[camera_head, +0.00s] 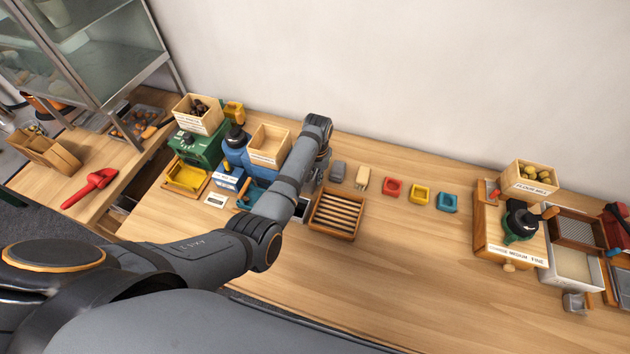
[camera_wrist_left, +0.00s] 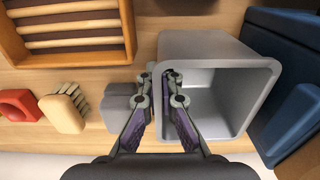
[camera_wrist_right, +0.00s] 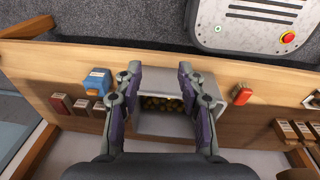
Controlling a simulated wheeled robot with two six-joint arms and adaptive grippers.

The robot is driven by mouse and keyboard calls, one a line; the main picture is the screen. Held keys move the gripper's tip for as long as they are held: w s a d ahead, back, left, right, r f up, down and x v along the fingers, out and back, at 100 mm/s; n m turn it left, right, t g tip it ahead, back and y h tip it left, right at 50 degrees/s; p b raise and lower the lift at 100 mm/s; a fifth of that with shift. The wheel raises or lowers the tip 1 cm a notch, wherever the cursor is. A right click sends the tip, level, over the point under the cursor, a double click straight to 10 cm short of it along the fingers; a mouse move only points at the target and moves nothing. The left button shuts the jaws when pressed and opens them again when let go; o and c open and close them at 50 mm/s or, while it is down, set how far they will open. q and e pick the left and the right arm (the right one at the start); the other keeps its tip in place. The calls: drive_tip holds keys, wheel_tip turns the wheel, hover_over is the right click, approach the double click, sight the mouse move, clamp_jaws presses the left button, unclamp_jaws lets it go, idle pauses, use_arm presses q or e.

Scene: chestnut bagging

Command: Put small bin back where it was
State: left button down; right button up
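The small bin (camera_wrist_left: 232,100) is a grey, open-topped, square box in the left wrist view, and it looks empty. In the head view only a pale part of it (camera_head: 301,209) shows, between the blue machine (camera_head: 236,150) and the slatted tray (camera_head: 335,214). My left gripper (camera_wrist_left: 158,76) is at the bin's left wall, one finger inside and one outside, closed on the rim. In the head view my forearm mostly hides this gripper. My right gripper (camera_wrist_right: 160,70) is open and empty. A grey container with brown contents (camera_wrist_right: 163,104) shows beyond its fingers.
A grey block (camera_head: 338,171) and a brush (camera_head: 362,179) lie near the slatted tray. The front middle of the table is clear. A mill (camera_head: 520,222) stands at the right.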

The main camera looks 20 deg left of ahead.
use_arm(q)
drive_tip(key=shift+s, duration=0.2)
drive_tip(key=shift+s+d+r, duration=0.15)
drive_tip(key=c, duration=1.8)
unclamp_jaws()
drive_tip(key=shift+f, duration=0.2)
drive_tip(key=shift+r, duration=0.3)
wheel_tip(320, 180, up, 12)
drive_tip(key=b, duration=0.1)
use_arm(e)
drive_tip(key=shift+d+f, duration=0.3)
drive_tip(key=shift+f, duration=0.35)
drive_tip(key=shift+d, duration=0.2)
use_arm(q)
drive_tip(key=shift+f, duration=0.15)
use_arm(e)
drive_tip(key=shift+s, duration=0.1)
